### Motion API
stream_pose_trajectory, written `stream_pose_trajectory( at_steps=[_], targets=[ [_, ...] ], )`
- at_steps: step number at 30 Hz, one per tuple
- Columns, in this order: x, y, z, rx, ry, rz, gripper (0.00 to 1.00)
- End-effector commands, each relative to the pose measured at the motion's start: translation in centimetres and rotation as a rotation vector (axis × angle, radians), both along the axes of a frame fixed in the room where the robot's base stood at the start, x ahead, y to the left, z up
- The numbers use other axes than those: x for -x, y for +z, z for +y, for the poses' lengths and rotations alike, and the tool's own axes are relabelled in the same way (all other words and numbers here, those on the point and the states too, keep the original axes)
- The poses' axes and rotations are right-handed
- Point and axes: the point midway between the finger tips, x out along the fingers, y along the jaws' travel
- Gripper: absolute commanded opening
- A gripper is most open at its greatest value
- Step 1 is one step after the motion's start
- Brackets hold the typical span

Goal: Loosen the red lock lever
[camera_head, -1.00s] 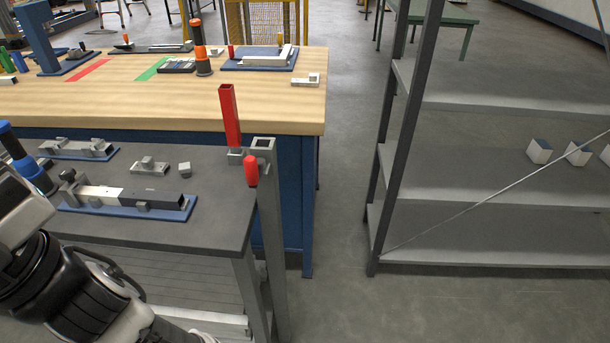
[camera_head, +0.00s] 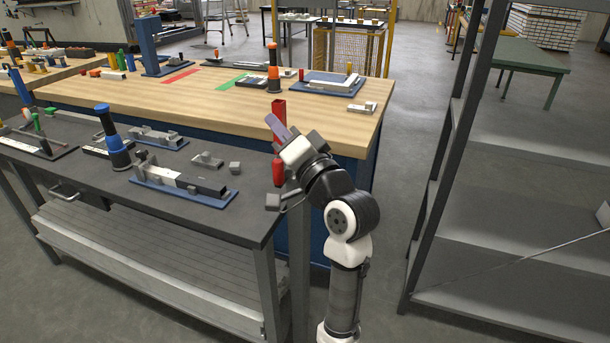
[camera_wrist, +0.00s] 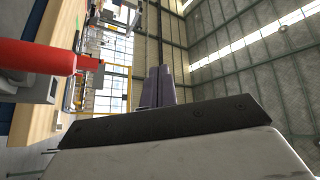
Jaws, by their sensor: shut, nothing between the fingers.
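Two red parts stand at the grey post at the dark bench's right corner. One is a rounded red handle (camera_head: 278,172), partly hidden by my wrist. I cannot tell for sure which is the lock lever. My gripper (camera_head: 274,123) is beside them, its fingers pointing up and left in front of the tube. The fingers (camera_wrist: 166,84) are together and empty in the wrist view. A red part (camera_wrist: 38,57) on a grey bracket (camera_wrist: 36,90) is at the left there, apart from the fingers.
The dark bench (camera_head: 225,225) carries a blue-based fixture (camera_head: 182,191) and a blue-collared post (camera_head: 118,152). A wooden-topped bench (camera_head: 350,130) stands behind. A grey shelf rack (camera_head: 450,220) is on the right, with open floor between.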

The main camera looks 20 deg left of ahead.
Motion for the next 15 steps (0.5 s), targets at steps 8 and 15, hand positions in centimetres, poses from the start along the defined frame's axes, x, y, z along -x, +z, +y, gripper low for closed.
stream_pose_trajectory(
  at_steps=[8,15],
  targets=[
    [-1.6,-8.0,-12.5,-0.013,0.246,0.578,0.00],
    [0.1,-10.0,-16.3,-0.015,0.339,0.726,0.00]
  ],
)
